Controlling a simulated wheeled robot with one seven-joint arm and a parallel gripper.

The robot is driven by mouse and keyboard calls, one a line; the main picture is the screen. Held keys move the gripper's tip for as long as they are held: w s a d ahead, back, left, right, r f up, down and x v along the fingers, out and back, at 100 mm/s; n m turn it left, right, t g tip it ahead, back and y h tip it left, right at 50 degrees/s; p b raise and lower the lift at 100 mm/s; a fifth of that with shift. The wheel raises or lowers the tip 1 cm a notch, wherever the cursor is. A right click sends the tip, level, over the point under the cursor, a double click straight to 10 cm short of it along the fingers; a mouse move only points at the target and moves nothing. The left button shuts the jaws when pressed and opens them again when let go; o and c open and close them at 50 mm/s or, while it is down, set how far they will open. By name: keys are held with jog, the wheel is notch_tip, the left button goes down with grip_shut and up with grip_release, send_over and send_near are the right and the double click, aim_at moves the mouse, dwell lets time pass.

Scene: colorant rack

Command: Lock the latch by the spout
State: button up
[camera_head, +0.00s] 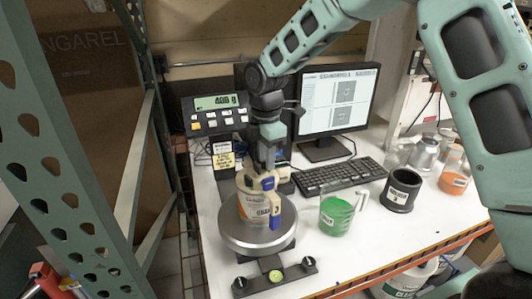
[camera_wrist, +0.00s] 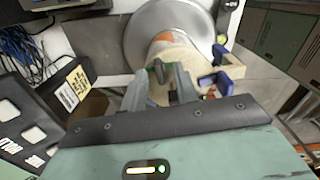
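A can (camera_head: 256,207) with a tan pouring lid (camera_head: 254,181) stands upright on the round plate of the scale (camera_head: 240,236). The lid has blue parts, one near its top (camera_head: 268,183) and one on the front (camera_head: 275,222). In the wrist view, blue pieces (camera_wrist: 231,58) sit on the tan spout arm (camera_wrist: 207,80) at the right. My gripper (camera_head: 267,165) points down over the lid. In the wrist view, its grey fingers (camera_wrist: 166,74) are apart over the can, with a small dark green piece (camera_wrist: 157,70) close to the left fingertip. Contact is unclear, and the fingers partly hide the lid.
A scale display (camera_head: 215,112) stands behind the can. A monitor (camera_head: 338,103) and keyboard (camera_head: 339,175) are at the back. A clear jug with green liquid (camera_head: 334,216) and a black cup (camera_head: 401,190) stand to the right. A rack post (camera_head: 60,150) bounds the left side.

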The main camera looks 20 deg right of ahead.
jog(key=shift+f, duration=0.15)
grip_shut()
jog(key=shift+m, duration=0.9)
jog(key=shift+m+b, duration=0.45)
jog(key=shift+m, duration=0.75)
jog(key=m, duration=0.3)
jog(key=shift+m+b, duration=0.4)
jog(key=m, duration=0.4)
jog(key=shift+b, duration=0.3)
jog(key=shift+m, duration=2.3)
